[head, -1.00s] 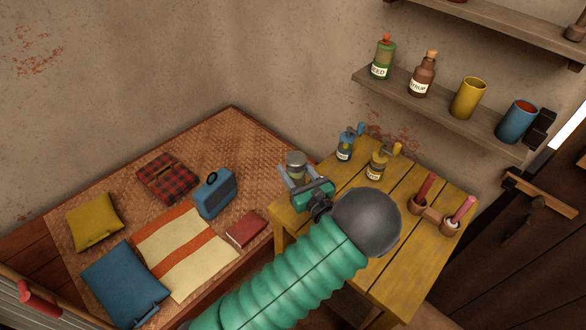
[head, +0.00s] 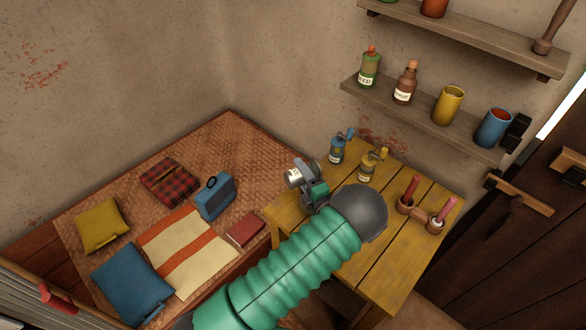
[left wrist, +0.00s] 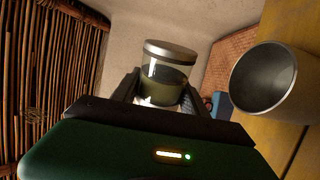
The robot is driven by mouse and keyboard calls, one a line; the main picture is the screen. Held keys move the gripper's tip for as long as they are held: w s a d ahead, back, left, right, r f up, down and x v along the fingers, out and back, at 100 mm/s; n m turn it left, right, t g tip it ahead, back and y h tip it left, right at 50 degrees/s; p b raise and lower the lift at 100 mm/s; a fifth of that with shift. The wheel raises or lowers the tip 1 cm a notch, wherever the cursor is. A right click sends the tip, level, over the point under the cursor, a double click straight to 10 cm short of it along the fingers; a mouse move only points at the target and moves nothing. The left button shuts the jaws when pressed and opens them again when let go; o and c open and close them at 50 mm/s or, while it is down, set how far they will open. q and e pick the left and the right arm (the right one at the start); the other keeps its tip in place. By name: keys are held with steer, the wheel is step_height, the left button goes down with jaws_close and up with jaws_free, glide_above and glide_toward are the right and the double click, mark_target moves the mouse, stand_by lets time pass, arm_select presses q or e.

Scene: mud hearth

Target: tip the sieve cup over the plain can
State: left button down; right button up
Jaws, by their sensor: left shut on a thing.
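The sieve cup (left wrist: 168,72) is a clear glass jar with a grey metal top and dark greenish contents. My left gripper (left wrist: 160,92) is shut on it. The plain can (left wrist: 299,95), grey and open-mouthed, stands on the yellow table to the right of the cup in the left wrist view. I cannot make it out in the head view. No falling contents show. My right gripper is out of view.
A shelf (head: 425,118) is above. A matted bed (head: 85,214) lies left.

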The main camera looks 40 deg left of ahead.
arm_select(q)
steer(key=shift+w+d+r+m+p, duration=0.2)
steer(key=shift+d+r+m+p, duration=0.5)
steer(key=shift+d+m, duration=0.3)
steer(key=shift+w+d+r+m, duration=0.1)
steer(key=shift+m, duration=0.3)
steer(key=shift+a, duration=0.25)
steer(key=shift+w+a+f+m, duration=0.1)
steer(key=shift+a+f+m, duration=0.3)
steer(key=shift+a, duration=0.4)
steer(key=shift+a+f, duration=0.15)
steer(key=shift+a, duration=0.15)
steer(key=shift+d+r, duration=0.2)
steer(key=shift+d, duration=0.3)
steer(key=shift+d+r, duration=0.15)
steer(key=shift+d, duration=0.4)
steer(key=shift+a+f, duration=0.25)
steer(key=shift+a, duration=0.55)
steer(key=shift+d+r, duration=0.2)
steer(key=shift+d, duration=0.4)
steer(key=shift+a, duration=0.1)
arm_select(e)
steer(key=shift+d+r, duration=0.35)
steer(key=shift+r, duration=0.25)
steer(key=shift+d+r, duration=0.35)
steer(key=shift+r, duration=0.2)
arm_select(q)
steer(key=shift+a, duration=0.1)
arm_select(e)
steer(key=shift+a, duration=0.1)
